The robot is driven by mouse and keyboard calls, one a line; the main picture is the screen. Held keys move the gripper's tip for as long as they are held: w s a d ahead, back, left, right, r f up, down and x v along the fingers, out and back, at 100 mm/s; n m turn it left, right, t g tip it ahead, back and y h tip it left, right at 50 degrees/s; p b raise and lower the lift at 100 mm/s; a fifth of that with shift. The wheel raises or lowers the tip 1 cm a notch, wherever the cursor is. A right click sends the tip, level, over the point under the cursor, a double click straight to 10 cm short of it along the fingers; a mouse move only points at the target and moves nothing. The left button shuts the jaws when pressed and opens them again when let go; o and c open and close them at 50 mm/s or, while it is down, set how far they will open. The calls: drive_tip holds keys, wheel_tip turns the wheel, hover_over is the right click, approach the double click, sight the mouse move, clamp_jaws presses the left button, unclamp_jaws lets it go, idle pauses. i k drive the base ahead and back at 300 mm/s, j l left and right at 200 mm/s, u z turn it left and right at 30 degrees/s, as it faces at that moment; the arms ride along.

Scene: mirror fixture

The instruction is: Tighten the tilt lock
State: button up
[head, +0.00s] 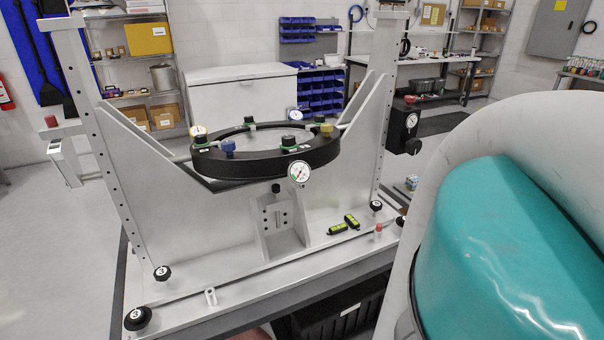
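A grey metal mirror fixture (180,205) stands on a bench, with two uprights and sloped side plates. A black ring (265,163) is held between the plates and carries several coloured knobs and small dials. A white dial gauge (299,172) is at its front edge. A bracket (279,217) with a dark knob (276,188) stands below the ring. A black box (402,126) with a dial and a red knob is on the right upright. No readable label shows which part is the tilt lock. My gripper is out of view; a teal and grey link of my arm fills the right.
Numbered black knobs (137,318) sit on the base plate corners. Two black-and-yellow levels (344,226) and a small red-topped pin (378,231) are on the plate. A black bin (345,308) is under the bench. Open floor (40,240) lies left.

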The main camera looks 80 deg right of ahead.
sight(410, 99)
drive_tip(key=z, duration=1.3)
